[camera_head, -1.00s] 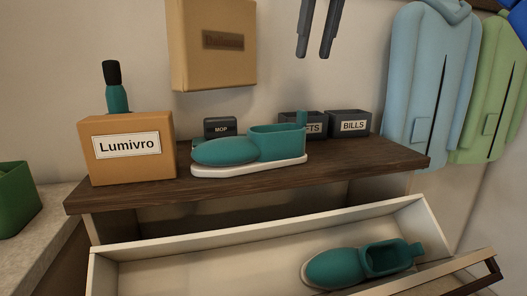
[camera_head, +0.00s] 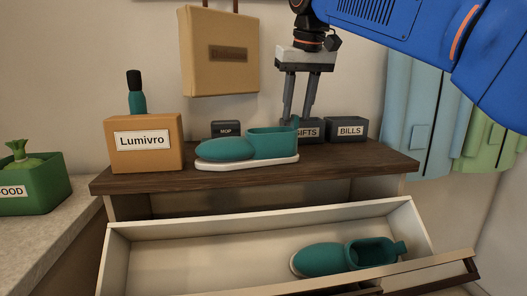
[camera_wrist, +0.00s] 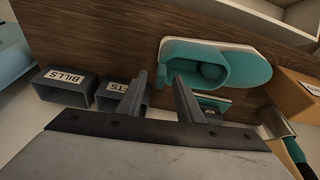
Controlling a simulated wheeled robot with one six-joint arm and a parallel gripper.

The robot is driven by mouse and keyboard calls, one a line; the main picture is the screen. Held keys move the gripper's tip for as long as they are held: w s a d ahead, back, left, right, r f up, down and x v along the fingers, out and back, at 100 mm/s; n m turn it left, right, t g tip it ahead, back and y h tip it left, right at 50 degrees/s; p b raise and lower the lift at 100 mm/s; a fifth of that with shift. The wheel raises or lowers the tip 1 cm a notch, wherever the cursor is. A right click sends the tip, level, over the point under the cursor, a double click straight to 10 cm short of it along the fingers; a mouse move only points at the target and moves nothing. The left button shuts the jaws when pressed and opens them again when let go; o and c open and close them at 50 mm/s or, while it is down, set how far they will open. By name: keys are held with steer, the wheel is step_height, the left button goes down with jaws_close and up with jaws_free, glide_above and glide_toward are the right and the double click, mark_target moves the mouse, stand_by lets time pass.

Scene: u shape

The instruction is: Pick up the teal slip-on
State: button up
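A teal slip-on (camera_head: 246,147) with a white sole lies on the dark wooden top, toe to the left and heel tab to the right. It also shows in the wrist view (camera_wrist: 240,66), just beyond my fingertips. A second teal slip-on (camera_head: 342,257) lies in the open drawer below. My gripper (camera_head: 297,118) points down above the back right of the upper slip-on, near its heel. In the wrist view, the two fingers (camera_wrist: 160,82) are apart with nothing between them. Whether a fingertip touches the heel cannot be told.
A small MOP box (camera_head: 226,129) is behind the shoe. An orange Lumivro box (camera_head: 146,145) stands left. The open drawer (camera_head: 200,250) juts out below.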

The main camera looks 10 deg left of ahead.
steer(key=shift+x, duration=0.9)
jaws_close()
stand_by(0.8)
